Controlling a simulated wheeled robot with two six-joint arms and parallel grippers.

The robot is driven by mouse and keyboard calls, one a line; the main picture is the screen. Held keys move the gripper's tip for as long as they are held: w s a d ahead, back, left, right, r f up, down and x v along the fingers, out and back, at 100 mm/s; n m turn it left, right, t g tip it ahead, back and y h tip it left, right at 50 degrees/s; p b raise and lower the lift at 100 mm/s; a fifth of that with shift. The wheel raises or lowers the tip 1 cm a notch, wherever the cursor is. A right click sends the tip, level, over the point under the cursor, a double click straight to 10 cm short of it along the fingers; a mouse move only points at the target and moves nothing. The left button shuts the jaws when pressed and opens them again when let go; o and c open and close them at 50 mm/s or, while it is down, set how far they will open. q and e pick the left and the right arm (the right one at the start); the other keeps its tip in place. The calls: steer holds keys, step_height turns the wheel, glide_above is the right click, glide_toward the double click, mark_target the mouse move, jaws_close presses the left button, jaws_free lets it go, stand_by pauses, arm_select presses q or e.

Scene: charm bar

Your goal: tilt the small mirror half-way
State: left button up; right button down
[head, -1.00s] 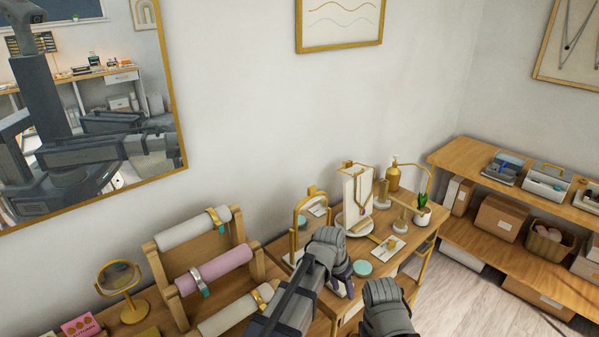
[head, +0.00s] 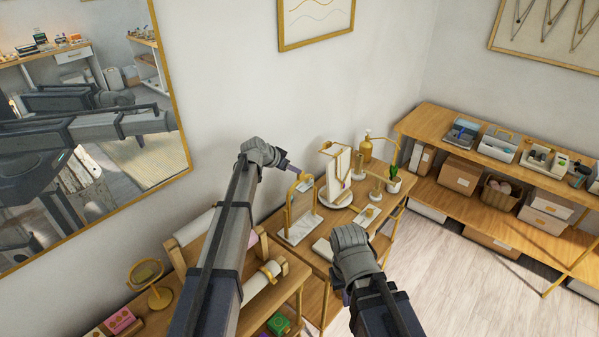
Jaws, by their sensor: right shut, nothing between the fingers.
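A small round gold-framed mirror (head: 147,272) stands on a gold stand at the lower left, its disc tilted. An arched gold-framed piece (head: 302,207), seemingly a mirror, stands upright on a white base on the wooden table. My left gripper (head: 291,168) is at the top of the arched frame; I cannot tell whether it touches it or whether its fingers are open. My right gripper (head: 345,297) is shut and empty, pointing down in front of the table, mostly hidden by its own wrist. Neither gripper is near the round mirror.
A bracelet rack (head: 283,262) is partly behind my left arm. A wooden shelf (head: 425,122) with boxes is at the right; floor before it is clear.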

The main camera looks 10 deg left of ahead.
arm_select(q)
steer(key=b+x, duration=0.5)
steer(key=x, duration=0.2)
steer(key=shift+w+d+f, duration=0.1)
steer(key=shift+w+f, duration=0.05)
steer(key=shift+f, duration=0.15)
jaws_close()
stand_by(1.2)
